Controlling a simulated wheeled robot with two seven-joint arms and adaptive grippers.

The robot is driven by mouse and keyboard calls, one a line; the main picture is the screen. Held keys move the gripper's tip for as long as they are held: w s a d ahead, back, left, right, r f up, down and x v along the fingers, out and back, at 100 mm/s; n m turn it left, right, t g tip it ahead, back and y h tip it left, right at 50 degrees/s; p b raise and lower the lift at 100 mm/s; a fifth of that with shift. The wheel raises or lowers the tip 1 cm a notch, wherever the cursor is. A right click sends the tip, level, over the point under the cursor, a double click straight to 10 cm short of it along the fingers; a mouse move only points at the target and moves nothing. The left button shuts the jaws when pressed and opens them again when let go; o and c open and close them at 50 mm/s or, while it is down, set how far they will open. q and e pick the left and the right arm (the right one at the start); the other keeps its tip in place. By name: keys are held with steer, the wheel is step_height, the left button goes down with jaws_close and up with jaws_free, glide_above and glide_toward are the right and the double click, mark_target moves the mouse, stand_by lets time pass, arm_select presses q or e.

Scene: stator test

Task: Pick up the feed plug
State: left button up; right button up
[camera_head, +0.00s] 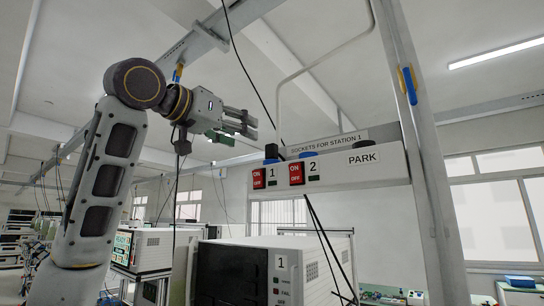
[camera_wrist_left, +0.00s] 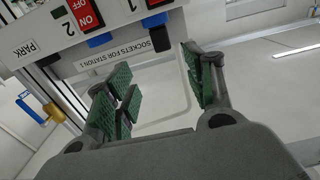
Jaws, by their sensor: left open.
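The socket panel (camera_head: 333,172) has positions marked 1, 2 and PARK. A dark plug-like body (camera_head: 271,152) stands on the panel's top at position 1, and I cannot tell for sure that it is the feed plug. A dark body (camera_wrist_left: 160,38) also shows beside a blue socket (camera_wrist_left: 155,20) in the left wrist view. The blue socket at position 2 (camera_head: 308,155) looks empty. My left gripper (camera_head: 243,123) is open and empty, above and left of the panel. Its green-padded fingers (camera_wrist_left: 160,88) are apart with the panel beyond them. My right gripper is out of view.
Red ON/OFF switches (camera_head: 296,173) sit on the panel front. A grey post (camera_head: 424,130) rises right of the panel and carries a blue and yellow piece (camera_head: 408,85). A box marked 1 (camera_head: 262,272) stands below. Black cables hang near the panel.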

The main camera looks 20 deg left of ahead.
mark_target(269, 146)
arm_select(q)
steer(key=p+x, duration=0.2)
steer(key=x, duration=0.6)
steer(key=shift+w+d+p, duration=0.15)
steer(key=shift+w+p, duration=0.15)
steer(key=shift+w, duration=0.1)
steer(key=shift+w+d, duration=0.1)
steer(key=shift+w, duration=0.3)
steer(key=shift+p+x, duration=0.85)
steer(key=shift+x, duration=0.1)
steer(key=shift+a+p+x, duration=0.2)
steer(key=shift+p+x, duration=0.25)
steer(key=shift+x, duration=0.6)
steer(key=shift+w+d, duration=0.1)
steer(key=shift+w, duration=0.15)
